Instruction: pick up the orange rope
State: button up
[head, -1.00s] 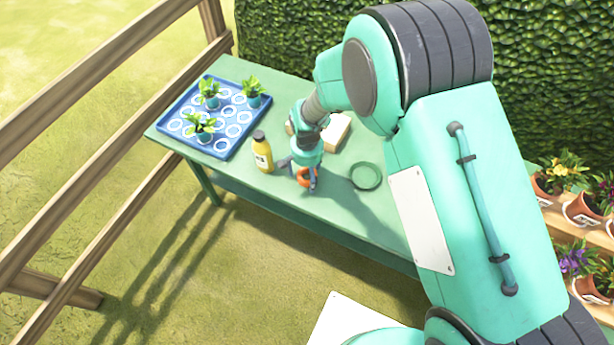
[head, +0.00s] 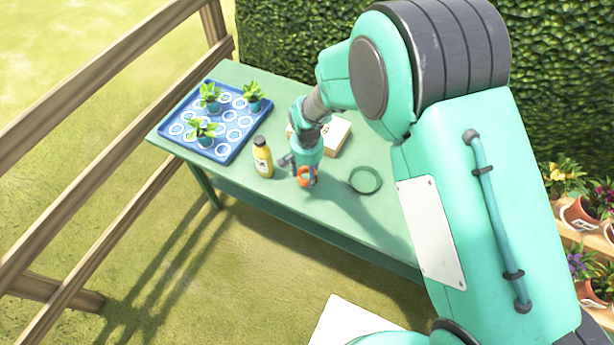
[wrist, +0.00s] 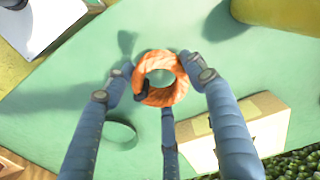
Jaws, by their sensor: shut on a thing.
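The orange rope (wrist: 178,92) is a small coiled ring. In the wrist view it sits between the fingertips of my gripper (wrist: 160,84), which is shut on it. In the head view my gripper (head: 304,176) is over the green table (head: 340,215), with the orange rope (head: 305,182) at its fingertips. The rope appears a little above the tabletop, though the exact gap is hard to judge. Part of the ring is hidden by the fingers.
A yellow bottle (head: 262,158) stands close to the left of my gripper. A blue tray (head: 222,154) with several plants is farther left. A pale box (head: 333,136) lies behind, and a dark green ring (head: 365,180) lies to the right. The table's front is clear.

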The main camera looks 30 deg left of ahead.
jog(key=s+d+r+p, duration=0.1)
jog(key=s+d+p, duration=0.1)
jog(key=s+d, duration=0.9)
jog(key=shift+s+r, duration=0.3)
jog(key=shift+w+r+p, duration=0.1)
jog(key=shift+w+p, duration=0.05)
jog(key=shift+p, duration=0.15)
